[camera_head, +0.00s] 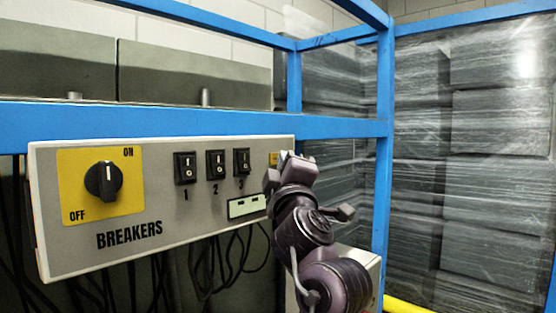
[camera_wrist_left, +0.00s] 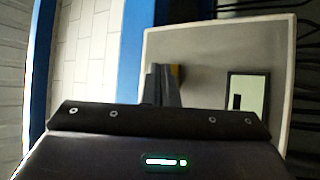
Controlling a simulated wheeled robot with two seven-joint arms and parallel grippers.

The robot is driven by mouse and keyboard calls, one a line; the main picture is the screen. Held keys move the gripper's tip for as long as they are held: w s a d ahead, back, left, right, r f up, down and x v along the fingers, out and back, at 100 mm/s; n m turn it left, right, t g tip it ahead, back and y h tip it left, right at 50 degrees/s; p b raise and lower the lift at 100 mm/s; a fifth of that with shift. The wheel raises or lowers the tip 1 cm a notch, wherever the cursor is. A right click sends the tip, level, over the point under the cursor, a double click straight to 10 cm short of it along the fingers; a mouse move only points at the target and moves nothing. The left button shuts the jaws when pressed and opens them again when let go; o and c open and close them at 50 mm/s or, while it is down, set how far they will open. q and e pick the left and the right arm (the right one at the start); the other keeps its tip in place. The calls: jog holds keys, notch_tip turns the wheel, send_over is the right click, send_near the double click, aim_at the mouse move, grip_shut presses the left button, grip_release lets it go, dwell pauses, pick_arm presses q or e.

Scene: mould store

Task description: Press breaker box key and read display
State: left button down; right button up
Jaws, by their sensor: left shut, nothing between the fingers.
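The grey breaker box (camera_head: 200,235) is fixed below a blue rail. Its small yellow key (camera_head: 274,158) is at the upper right of the panel; in the wrist view it shows partly behind my fingers (camera_wrist_left: 178,73). The display (camera_head: 247,206) is a pale window with small dark marks below the key; it also shows in the wrist view (camera_wrist_left: 248,96), too small to read. My left gripper (camera_head: 276,178) is shut and empty, its tips close to the key. I cannot tell whether they touch it. My right gripper is not in view.
A rotary switch (camera_head: 104,181) on a yellow plate has its handle upright. Breaker rockers (camera_head: 215,164) numbered 1 to 3 sit between it and the key. Cables (camera_head: 225,270) hang below the box. A blue post (camera_head: 384,150) and wrapped stacks (camera_head: 490,130) stand to the right.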

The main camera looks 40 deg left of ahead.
pick_arm(q)
jog(key=shift+d, duration=0.75)
jog(key=shift+s+d+p, duration=0.15)
jog(key=shift+d+p, duration=0.05)
jog(key=shift+d, duration=1.05)
jog(key=shift+s+d+p, duration=0.1)
jog(key=shift+d+p, duration=0.05)
jog(key=shift+d, duration=1.05)
